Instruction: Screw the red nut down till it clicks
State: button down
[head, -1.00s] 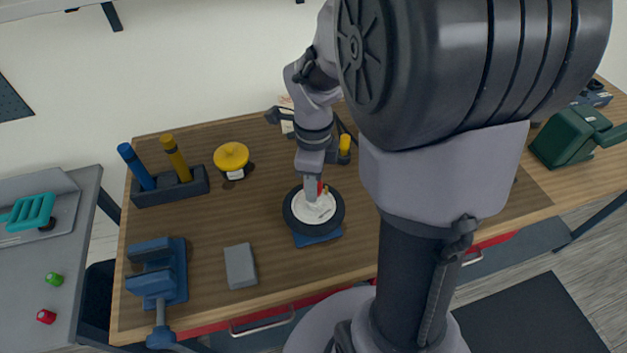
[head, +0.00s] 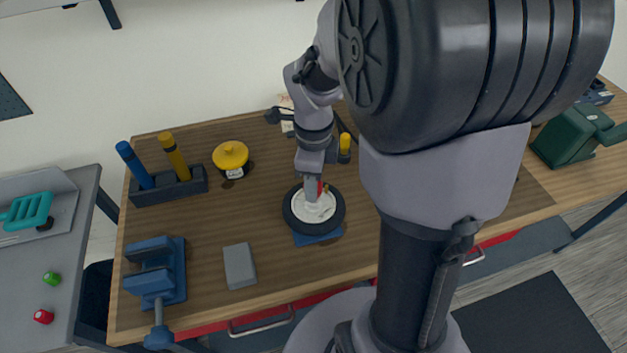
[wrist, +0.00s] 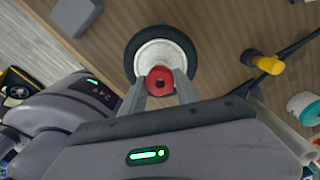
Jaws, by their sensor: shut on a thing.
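The red nut (wrist: 160,80) sits between my two fingertips over the middle of a small wheel, with a dark hole in its centre. In the head view only a sliver of the nut (head: 320,187) shows beside my fingers. The wheel has a black tyre (head: 290,215) and a pale hub (head: 318,211); it lies flat on a blue stand (head: 318,239) on the bench. My gripper (wrist: 160,88) is shut on the nut, pointing down at the hub. The thread under the nut is hidden, so I cannot tell how far down it sits.
On the wooden bench are a blue vise (head: 157,270), a grey block (head: 239,266), a yellow-lidded pot (head: 231,156) and a rack (head: 168,188) with blue and yellow tools. A red piece (head: 43,317) and green piece (head: 52,278) are on the side table.

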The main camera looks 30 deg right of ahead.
jog(key=shift+f+b, duration=0.75)
jog(key=shift+f, duration=0.15)
jog(key=c, duration=0.8)
grip_release()
jog(key=shift+c, duration=0.2)
notch_tip(320, 180, up, 18)
jog(key=p, duration=0.6)
jog(key=shift+f+p, duration=0.25)
jog(key=shift+p, duration=0.15)
